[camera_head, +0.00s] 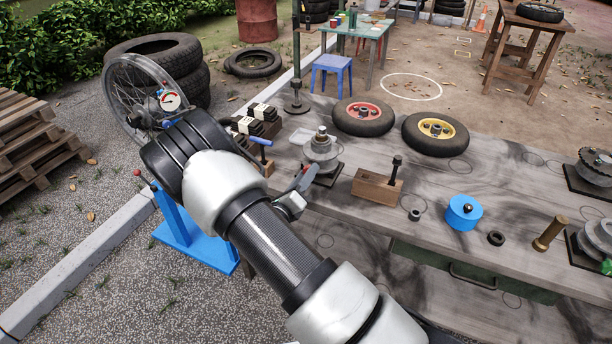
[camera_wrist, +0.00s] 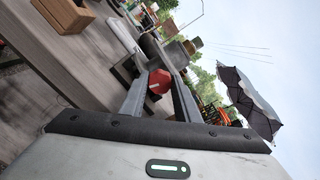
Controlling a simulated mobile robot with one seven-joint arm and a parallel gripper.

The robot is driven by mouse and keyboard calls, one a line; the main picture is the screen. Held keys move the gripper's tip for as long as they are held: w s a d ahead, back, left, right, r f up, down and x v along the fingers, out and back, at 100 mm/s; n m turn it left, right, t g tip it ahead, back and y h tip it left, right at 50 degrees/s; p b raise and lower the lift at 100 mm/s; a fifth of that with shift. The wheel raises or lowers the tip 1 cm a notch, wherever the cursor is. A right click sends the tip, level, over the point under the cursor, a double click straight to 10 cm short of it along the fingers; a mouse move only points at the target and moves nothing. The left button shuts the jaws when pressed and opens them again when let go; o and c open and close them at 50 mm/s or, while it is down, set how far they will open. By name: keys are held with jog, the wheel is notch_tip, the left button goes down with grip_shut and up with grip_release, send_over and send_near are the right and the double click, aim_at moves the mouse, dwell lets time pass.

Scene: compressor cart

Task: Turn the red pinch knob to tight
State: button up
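The red pinch knob (camera_wrist: 159,82) shows in the wrist view as a small red disc with a pale mark on its face. My gripper (camera_wrist: 160,92) has its two grey fingers apart, one on each side of the knob. I see no clear grip, and contact is hard to tell. In the head view my gripper (camera_head: 302,184) is partly hidden behind my arm, just in front of the grey hub fixture (camera_head: 322,152). Only a small red spot, likely the knob (camera_head: 305,168), shows there.
A wooden block with a dark bolt (camera_head: 375,188) stands right of the gripper. A blue cylinder (camera_head: 463,212) and two small wheels (camera_head: 363,117) are on the bench (camera_head: 420,270). A spoked wheel on a blue stand (camera_head: 185,235) is at the left, behind my arm.

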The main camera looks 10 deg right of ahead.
jog(key=c, duration=0.4)
jog(key=m+b, duration=0.1)
jog(key=m, duration=0.5)
jog(key=shift+m, duration=0.3)
jog(key=m+b, duration=0.1)
jog(key=m, duration=0.3)
jog(key=shift+f, duration=0.1)
jog(key=shift+s+m+b, duration=0.1)
jog(key=shift+m+b, duration=0.6)
jog(key=shift+m, duration=1.4)
jog(key=o, duration=1.1)
jog(key=shift+c, duration=0.2)
